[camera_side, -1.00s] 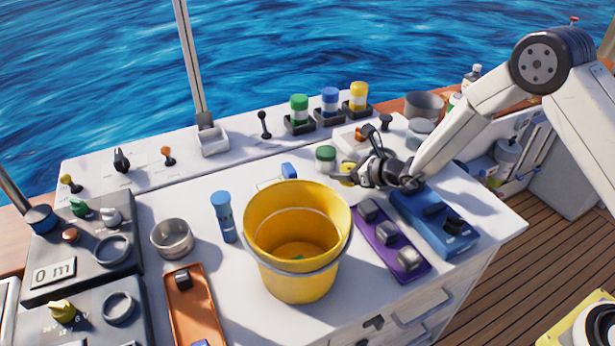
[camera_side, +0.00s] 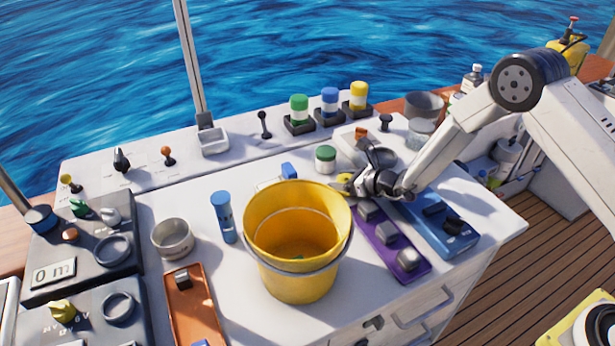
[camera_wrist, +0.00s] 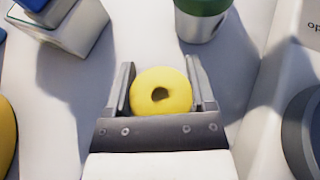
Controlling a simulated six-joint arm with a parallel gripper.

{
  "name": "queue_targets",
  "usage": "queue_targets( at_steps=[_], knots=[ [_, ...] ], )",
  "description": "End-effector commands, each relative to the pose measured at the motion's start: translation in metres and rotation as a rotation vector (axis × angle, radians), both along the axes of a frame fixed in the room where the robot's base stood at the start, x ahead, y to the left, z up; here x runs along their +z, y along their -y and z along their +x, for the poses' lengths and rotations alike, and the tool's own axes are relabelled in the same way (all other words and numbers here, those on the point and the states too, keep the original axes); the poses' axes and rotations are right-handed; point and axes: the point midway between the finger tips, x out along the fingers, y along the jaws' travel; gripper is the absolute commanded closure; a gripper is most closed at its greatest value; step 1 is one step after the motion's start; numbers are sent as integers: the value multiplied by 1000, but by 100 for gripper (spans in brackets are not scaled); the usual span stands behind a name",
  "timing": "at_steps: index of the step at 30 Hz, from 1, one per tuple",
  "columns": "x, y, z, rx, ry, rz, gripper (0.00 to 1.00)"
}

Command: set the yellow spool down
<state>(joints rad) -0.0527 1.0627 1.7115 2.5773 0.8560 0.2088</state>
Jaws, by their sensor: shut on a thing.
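The yellow spool (camera_wrist: 162,91) is a short round piece with a dark hole in its middle. It sits between the two fingers of my gripper (camera_wrist: 160,88) in the wrist view, and the gripper is shut on it. In the side view the gripper (camera_side: 360,181) is low over the white worktop, behind the yellow bucket's right rim, and only a bit of the spool (camera_side: 343,180) shows. I cannot tell whether the spool touches the worktop.
A green-lidded jar (camera_side: 325,158) stands just behind the spool. The yellow bucket (camera_side: 297,270) is in front, with a purple tray (camera_side: 414,268) and a blue tray (camera_side: 458,241) to its right. A small blue-topped block (camera_side: 288,171) lies left of the jar.

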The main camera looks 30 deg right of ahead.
Motion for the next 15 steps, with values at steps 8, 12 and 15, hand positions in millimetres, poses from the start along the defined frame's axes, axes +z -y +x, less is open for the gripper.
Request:
queue_targets(
  at_steps=[8, 12, 15],
  knots=[
    [-3, 0, 0, 0, 0, 0, 17],
    [-3, 0, 0, 0, 0, 0, 0],
    [-3, 0, 0, 0, 0, 0, 0]
  ],
)
